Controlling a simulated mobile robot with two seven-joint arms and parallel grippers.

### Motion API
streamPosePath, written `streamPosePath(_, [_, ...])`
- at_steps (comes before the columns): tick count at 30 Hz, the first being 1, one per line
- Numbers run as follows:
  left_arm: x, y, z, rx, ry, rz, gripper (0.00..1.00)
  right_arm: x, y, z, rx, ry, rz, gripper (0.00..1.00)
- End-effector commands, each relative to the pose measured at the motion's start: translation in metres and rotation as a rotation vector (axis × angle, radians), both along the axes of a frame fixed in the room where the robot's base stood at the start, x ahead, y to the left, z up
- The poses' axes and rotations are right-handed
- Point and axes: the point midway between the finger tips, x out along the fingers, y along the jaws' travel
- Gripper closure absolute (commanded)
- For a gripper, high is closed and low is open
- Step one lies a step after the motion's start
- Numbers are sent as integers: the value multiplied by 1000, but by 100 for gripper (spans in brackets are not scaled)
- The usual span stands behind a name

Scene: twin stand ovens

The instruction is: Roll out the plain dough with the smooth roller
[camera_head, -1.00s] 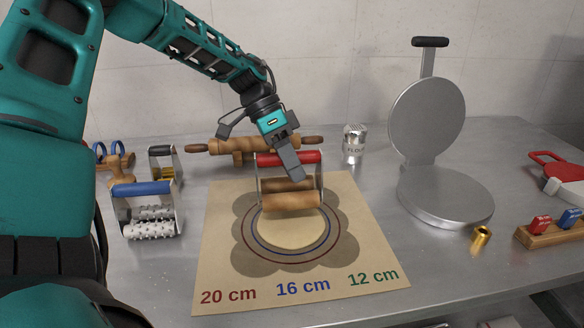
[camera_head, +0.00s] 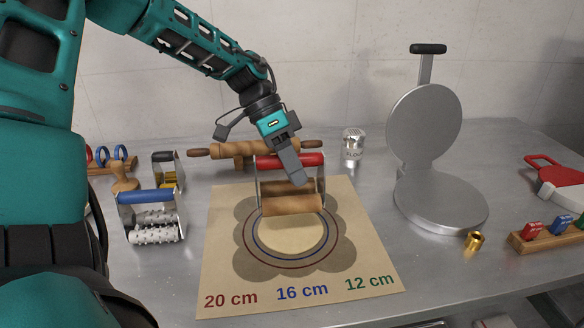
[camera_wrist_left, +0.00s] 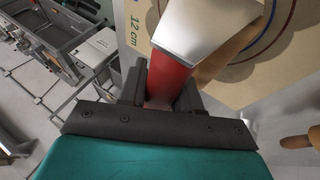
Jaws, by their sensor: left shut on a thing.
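The smooth roller (camera_head: 292,205) has plain wooden cylinders in a metal frame under a red handle. My left gripper (camera_head: 296,172) is shut on the red handle, which also shows between the fingers in the left wrist view (camera_wrist_left: 170,78). The pale round dough (camera_head: 291,238) lies on the printed paper mat (camera_head: 222,278), inside the blue and red rings. The roller is over the dough's far edge and hides it there; I cannot tell whether it touches. My right gripper is not in view.
A spiked roller with a blue handle (camera_head: 150,195) stands left of the mat. A wooden rolling pin (camera_head: 250,149) lies behind. A flour shaker (camera_head: 353,145), a round press (camera_head: 440,200), a brass piece (camera_head: 474,241) and a rack of coloured pieces (camera_head: 545,237) are to the right.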

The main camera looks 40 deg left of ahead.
Motion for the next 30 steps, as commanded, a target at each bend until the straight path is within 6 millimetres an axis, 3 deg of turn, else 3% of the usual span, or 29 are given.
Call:
streamPosePath(6, [-20,-26,8,-5,-8,-5,100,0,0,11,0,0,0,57])
streamPosePath(11, [-24,-31,3,-5,-9,-5,100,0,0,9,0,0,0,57])
streamPosePath(17, [-24,-30,-14,-4,-8,-4,100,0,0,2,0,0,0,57])
streamPosePath(24, [-24,-30,-44,-4,-10,-4,100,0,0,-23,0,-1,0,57])
streamPosePath(30, [-24,-30,-54,-3,-10,-4,100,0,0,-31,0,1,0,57])
